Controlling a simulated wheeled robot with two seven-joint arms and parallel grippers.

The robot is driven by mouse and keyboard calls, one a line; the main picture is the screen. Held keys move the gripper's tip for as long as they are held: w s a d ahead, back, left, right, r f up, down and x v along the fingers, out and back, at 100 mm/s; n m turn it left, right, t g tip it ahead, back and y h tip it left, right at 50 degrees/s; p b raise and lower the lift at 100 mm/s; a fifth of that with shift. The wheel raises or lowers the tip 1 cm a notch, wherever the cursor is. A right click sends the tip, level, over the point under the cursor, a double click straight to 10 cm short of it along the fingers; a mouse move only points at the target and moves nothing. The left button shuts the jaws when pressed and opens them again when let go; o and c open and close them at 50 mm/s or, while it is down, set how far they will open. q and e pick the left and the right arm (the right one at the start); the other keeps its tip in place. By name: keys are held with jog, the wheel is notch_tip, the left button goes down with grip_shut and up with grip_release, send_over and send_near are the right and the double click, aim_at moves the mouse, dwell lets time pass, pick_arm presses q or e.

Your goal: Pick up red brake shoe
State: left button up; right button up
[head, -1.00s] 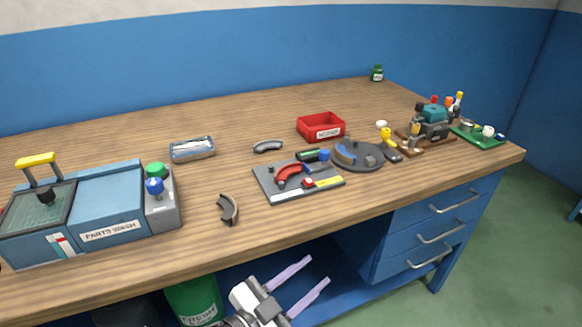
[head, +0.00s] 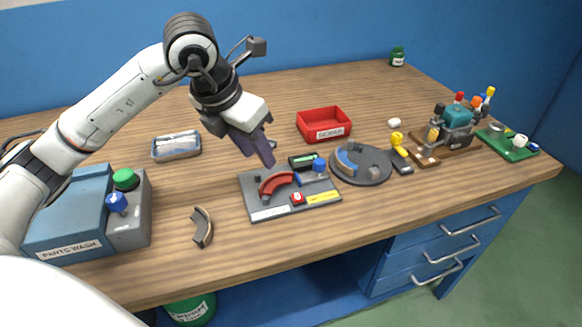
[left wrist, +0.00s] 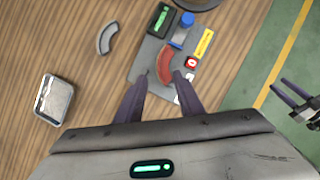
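The red brake shoe (head: 277,184) is a curved red piece lying on a grey tray (head: 262,207). It also shows in the left wrist view (left wrist: 164,66), just beyond and between my left fingertips. My left gripper (head: 268,160) is open and empty, above the back part of the tray and pointing down. Both fingers show apart in the left wrist view (left wrist: 159,77). My right gripper (left wrist: 289,92) shows only at the right edge of the left wrist view, over the floor, its fingers apart with nothing seen between them.
A blue button (head: 319,165), a red button (head: 298,198) and a green-screened box (head: 303,161) sit on the tray. A round grey plate (head: 375,175) stands to its right, a red bin (head: 324,122) behind. A dark curved shoe (head: 203,227) lies left. Bare wood surrounds them.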

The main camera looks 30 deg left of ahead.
aim_at(269, 182)
pick_arm(q)
notch_tip(269, 182, down, 3)
jog(key=shift+w+d+f, duration=0.15)
jog(key=shift+f, duration=0.25)
jog(key=x, duration=0.4)
jog(key=shift+d+f+p, duration=0.2)
jog(key=shift+f+p, duration=0.05)
jog(key=shift+p, duration=0.05)
jog(key=shift+f, duration=0.4)
pick_arm(e)
jog(key=s, duration=0.1)
jog(key=s+f, duration=0.1)
jog(key=s, duration=0.1)
jog(key=shift+a+g, duration=0.15)
jog(key=shift+g, duration=0.15)
pick_arm(q)
jog(key=shift+w+r, duration=0.1)
grip_shut()
pick_arm(e)
jog(key=shift+s, duration=0.25)
